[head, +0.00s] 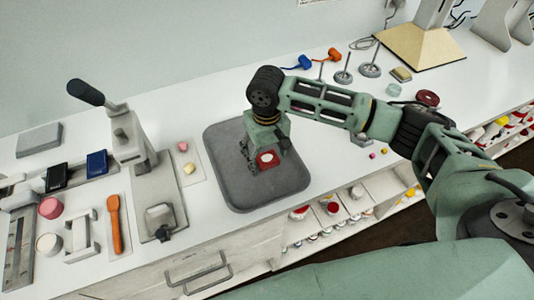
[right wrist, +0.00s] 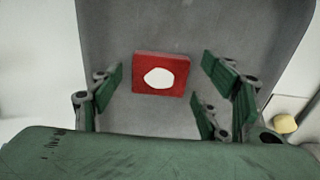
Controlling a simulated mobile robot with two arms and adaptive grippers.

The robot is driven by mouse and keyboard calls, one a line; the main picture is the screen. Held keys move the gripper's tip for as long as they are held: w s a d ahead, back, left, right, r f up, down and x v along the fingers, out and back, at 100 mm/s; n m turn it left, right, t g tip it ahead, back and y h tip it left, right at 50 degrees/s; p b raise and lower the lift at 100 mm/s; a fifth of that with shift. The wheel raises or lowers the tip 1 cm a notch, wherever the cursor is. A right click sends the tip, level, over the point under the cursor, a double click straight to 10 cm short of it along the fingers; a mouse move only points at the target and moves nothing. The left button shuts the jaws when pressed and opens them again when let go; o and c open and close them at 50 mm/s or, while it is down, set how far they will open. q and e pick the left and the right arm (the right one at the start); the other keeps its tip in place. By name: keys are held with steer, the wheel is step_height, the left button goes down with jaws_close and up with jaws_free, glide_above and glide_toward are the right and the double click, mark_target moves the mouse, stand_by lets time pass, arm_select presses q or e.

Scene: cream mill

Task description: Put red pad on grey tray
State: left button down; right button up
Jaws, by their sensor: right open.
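The red pad (head: 267,159) is a small red square with a white patch in its middle. It lies on the grey tray (head: 285,188), near the tray's centre. It also shows in the right wrist view (right wrist: 139,80), flat on the grey surface (right wrist: 120,32). My right gripper (right wrist: 160,95) is open above the tray, with its green fingers apart on either side of the pad and not touching it. In the head view, the right gripper (head: 262,160) comes down over the tray. My left gripper is not in view.
A lever press (head: 135,135) stands left of the tray. An orange spatula (head: 115,225), a pink cup (head: 51,208) and dark blue blocks (head: 97,162) lie further left. Orange and blue tools (head: 334,54) and metal stands (head: 343,75) are behind. Open shelves (head: 345,210) sit below the counter.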

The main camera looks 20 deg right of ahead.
mark_target(266, 158)
step_height(266, 158, up, 12)
steer(key=b, duration=0.2)
steer(key=shift+r, duration=0.15)
stand_by(0.7)
